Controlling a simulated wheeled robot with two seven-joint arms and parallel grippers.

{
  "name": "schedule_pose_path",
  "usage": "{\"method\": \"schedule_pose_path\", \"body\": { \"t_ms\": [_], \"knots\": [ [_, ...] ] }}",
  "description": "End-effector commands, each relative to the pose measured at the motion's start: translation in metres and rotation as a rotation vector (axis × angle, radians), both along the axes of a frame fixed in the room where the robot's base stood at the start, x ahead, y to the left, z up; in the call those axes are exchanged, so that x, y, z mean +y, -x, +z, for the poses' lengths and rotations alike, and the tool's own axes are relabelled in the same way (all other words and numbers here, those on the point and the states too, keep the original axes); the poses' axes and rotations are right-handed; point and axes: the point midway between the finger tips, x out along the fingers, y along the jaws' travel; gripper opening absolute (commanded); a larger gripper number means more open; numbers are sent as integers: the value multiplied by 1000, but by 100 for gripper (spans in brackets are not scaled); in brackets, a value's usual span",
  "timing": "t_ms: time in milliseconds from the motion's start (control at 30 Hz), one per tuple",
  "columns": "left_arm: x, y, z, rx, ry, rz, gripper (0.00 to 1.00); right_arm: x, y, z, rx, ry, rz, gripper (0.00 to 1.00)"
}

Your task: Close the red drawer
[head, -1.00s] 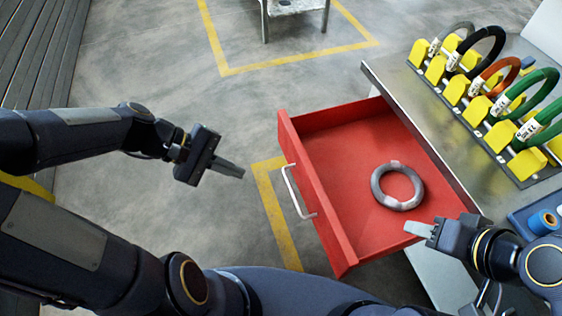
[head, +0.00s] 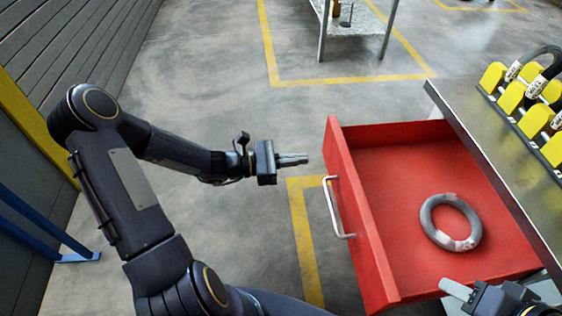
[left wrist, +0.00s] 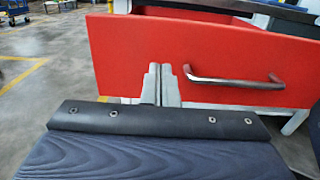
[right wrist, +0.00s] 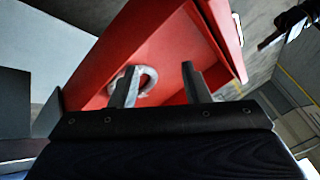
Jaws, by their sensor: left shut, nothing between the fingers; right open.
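The red drawer (head: 375,220) stands pulled out from under the metal workbench, with its handle (head: 338,208) on the front panel. A grey taped coil (head: 450,222) lies inside it. My left gripper (head: 306,159) is shut and empty, in front of the drawer's front panel and a little apart from it. In the left wrist view its fingers (left wrist: 160,80) point at the red front, left of the handle (left wrist: 235,81). My right gripper (right wrist: 158,84) is open and empty at the drawer's near side; in the right wrist view the coil (right wrist: 146,80) shows partly behind a finger.
The metal workbench top (head: 490,150) at the right carries a yellow rack (head: 512,98) with coils. A small table (head: 372,25) stands at the back. The floor left of the drawer is clear, with yellow lines.

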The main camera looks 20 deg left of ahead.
Motion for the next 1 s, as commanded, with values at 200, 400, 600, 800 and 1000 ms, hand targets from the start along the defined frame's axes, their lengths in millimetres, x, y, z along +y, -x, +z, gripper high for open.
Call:
{"method": "schedule_pose_path", "body": {
  "t_ms": [200, 400, 600, 800, 1000],
  "knots": [
    [-38, -21, -2, -1, 0, -4, 0, 0, 0, -10, 0, 0, 0, 43],
    [-57, -32, -1, -2, -1, -2, 0, 0, 0, -14, 0, 0, 0, 43],
    [-60, -35, 0, -1, -3, 0, 0, 0, 0, -14, 0, 0, 0, 43],
    [-60, -35, 0, -1, -3, 0, 0, 0, 0, -14, 0, 0, 0, 43],
    [-60, -37, 0, -1, -2, 0, 0, 0, 0, -13, 0, 0, 0, 43]
  ]
}}
